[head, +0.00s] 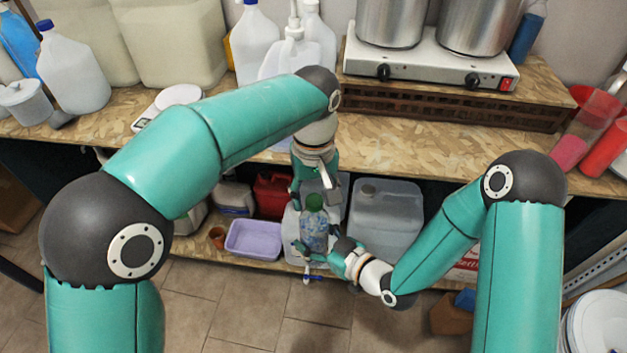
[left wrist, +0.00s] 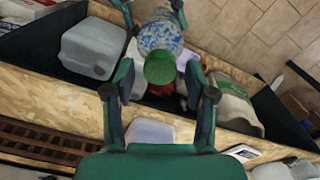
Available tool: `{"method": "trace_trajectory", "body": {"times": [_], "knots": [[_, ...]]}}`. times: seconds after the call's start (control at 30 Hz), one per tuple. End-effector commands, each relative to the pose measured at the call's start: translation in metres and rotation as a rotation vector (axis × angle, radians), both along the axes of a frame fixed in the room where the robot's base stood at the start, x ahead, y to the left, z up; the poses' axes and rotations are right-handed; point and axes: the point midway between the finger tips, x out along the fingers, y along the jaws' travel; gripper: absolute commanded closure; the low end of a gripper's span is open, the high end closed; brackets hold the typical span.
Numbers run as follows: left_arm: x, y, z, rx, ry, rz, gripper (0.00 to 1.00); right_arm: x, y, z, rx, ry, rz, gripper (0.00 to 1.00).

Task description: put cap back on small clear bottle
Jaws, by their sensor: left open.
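The small clear bottle (head: 314,232), with a blue-patterned look, is upright in front of the lower shelf. A green cap (head: 314,202) sits at its mouth; I cannot tell whether it is threaded tight. My right gripper (head: 318,248) has its fingers around the bottle body and holds it. My left gripper (head: 314,191) is above, open, pointing down with its fingers on either side of the cap. In the left wrist view the cap (left wrist: 160,68) lies between the left fingertips (left wrist: 160,75), with gaps visible, and the bottle (left wrist: 160,34) beyond it.
The wooden worktop (head: 400,150) overhangs the lower shelf behind the bottle. A purple tub (head: 254,238), a red canister (head: 272,194) and a large clear canister (head: 385,220) stand on that shelf.

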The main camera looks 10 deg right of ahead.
Motion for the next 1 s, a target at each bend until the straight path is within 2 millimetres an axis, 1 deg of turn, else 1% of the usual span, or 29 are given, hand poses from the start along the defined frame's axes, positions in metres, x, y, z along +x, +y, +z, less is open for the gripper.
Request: {"method": "trace_trajectory", "body": {"times": [0.13,0.37,0.4,0.47,0.7,0.73,0.87,0.97,1.0], "knots": [[-0.0002,0.0002,-0.0062,0.000,0.000,0.000,0.44,0.0005,0.0000,0.0011,0.001,-0.003,-0.001,1.00],[0.0000,0.0001,-0.0065,0.000,0.000,0.000,0.44,0.0005,0.0001,0.0011,0.001,-0.003,-0.001,1.00],[0.0000,0.0001,-0.0064,0.000,0.000,0.000,0.48,0.0005,0.0001,0.0011,0.001,-0.003,-0.001,1.00],[0.0000,0.0001,-0.0063,0.000,-0.001,0.000,0.58,0.0005,0.0001,0.0011,0.001,-0.003,-0.001,1.00],[0.0001,0.0001,-0.0061,0.000,-0.001,0.000,0.98,0.0005,0.0001,0.0011,0.001,-0.003,-0.001,1.00],[0.0001,0.0001,-0.0061,0.000,-0.001,0.000,1.00,0.0005,0.0001,0.0011,0.001,-0.003,-0.001,1.00],[0.0001,0.0001,-0.0061,0.000,-0.001,-0.009,1.00,0.0005,0.0001,0.0011,0.001,-0.003,-0.001,1.00],[0.0001,0.0001,-0.0061,0.000,-0.001,-0.078,1.00,0.0005,0.0000,0.0011,0.001,-0.003,-0.001,1.00],[0.0001,0.0001,-0.0062,-0.001,-0.001,-0.129,1.00,0.0005,0.0000,0.0011,0.001,-0.003,-0.001,1.00]]}}
